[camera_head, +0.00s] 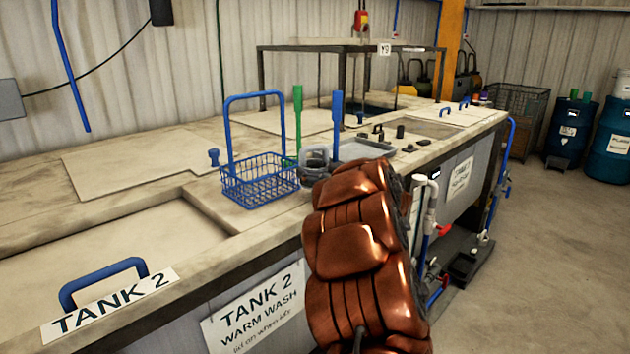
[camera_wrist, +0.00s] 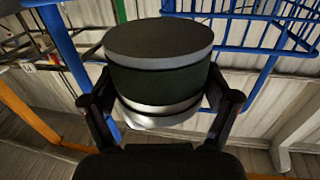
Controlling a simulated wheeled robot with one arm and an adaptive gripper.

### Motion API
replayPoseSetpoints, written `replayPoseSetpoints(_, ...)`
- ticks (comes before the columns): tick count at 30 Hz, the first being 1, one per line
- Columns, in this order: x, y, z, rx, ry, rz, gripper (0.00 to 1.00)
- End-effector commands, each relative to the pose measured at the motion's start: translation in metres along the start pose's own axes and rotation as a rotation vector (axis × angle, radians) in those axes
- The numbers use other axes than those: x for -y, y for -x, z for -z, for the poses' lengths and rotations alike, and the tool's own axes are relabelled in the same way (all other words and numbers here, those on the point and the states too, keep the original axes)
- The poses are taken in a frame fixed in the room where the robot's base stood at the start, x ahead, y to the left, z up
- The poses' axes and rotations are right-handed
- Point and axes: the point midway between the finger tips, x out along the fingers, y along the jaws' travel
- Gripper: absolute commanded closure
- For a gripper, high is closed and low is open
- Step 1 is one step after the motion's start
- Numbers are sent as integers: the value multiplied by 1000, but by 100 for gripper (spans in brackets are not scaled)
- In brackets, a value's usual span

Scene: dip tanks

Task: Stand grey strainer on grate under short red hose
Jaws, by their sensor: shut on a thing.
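In the wrist view, my gripper (camera_wrist: 160,102) is shut on the sides of a short cylinder with a grey flat end, a dark middle and a pale band. This looks like the grey strainer (camera_wrist: 158,42). Small red parts (camera_head: 443,230) show among the pipes there, but I cannot make out a short red hose for sure.
A blue wire basket (camera_head: 260,182) with a tall handle stands on the tank top, beside a grey looped item (camera_head: 315,168) and green and blue upright handles. A blue handle (camera_head: 104,275) rises at the near left. Blue drums (camera_head: 571,130) stand at the right.

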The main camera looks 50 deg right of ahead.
Motion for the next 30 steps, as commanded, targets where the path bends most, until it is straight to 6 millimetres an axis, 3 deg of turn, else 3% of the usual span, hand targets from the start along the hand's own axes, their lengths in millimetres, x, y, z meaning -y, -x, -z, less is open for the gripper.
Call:
replayPoseSetpoints(3, -2, -5, -2, 0, -2, 1, 61)
replayPoseSetpoints(10, -2, -5, -33, 2, -3, 0, 61)
replayPoseSetpoints(25, -2, -5, -41, -1, 0, 0, 61)
replayPoseSetpoints(26, -2, -5, -40, -1, 0, 1, 10)
replayPoseSetpoints(30, -2, -4, -40, -1, 0, 0, 0)
